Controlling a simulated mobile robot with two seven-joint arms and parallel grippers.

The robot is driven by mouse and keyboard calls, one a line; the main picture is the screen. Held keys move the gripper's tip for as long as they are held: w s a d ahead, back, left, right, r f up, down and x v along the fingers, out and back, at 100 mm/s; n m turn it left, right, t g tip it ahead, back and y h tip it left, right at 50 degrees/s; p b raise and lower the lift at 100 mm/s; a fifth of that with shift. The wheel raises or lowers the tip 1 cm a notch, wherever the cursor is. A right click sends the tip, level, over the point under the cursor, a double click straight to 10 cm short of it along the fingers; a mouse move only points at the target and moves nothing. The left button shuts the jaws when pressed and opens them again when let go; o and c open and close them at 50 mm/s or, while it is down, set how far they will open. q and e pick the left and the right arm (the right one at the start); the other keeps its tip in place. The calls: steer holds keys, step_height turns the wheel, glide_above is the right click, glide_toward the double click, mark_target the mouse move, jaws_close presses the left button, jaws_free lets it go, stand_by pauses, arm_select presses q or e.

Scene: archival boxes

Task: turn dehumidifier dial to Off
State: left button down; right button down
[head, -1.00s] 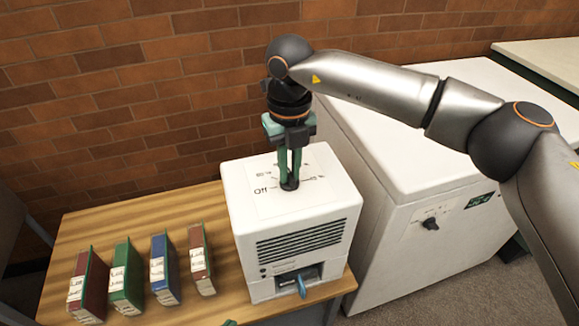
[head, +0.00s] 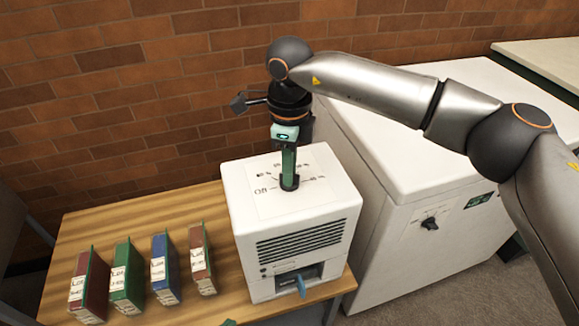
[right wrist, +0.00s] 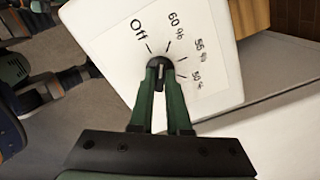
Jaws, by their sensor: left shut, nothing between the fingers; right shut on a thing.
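The white dehumidifier (head: 300,240) stands on the wooden table, with a dial label on its top. The black dial (head: 289,184) also shows in the right wrist view (right wrist: 160,62), with Off, 60%, 55% and 50% marks around its far side. My right gripper (head: 289,178) points straight down and is shut on the dial; in the right wrist view its green fingers (right wrist: 160,72) pinch it from both sides. The fingers cover part of the dial, so I cannot tell its exact setting. Only a green tip of my left gripper (head: 229,322) shows at the bottom edge.
Red, green, blue and brown binders (head: 127,278) stand in a row left of the dehumidifier on the table (head: 85,228). A blue tab (head: 301,287) sticks out of its front slot. A large white chest (head: 390,210) with a knob stands close on the right.

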steer(key=n, duration=0.6)
steer(key=shift+n, duration=0.3)
stand_by(0.4)
steer(key=c, duration=0.9)
jaws_free()
steer(key=shift+r, duration=0.1)
step_height(320, 180, up, 12)
steer(key=shift+r+p, duration=0.2)
steer(key=shift+p, duration=0.35)
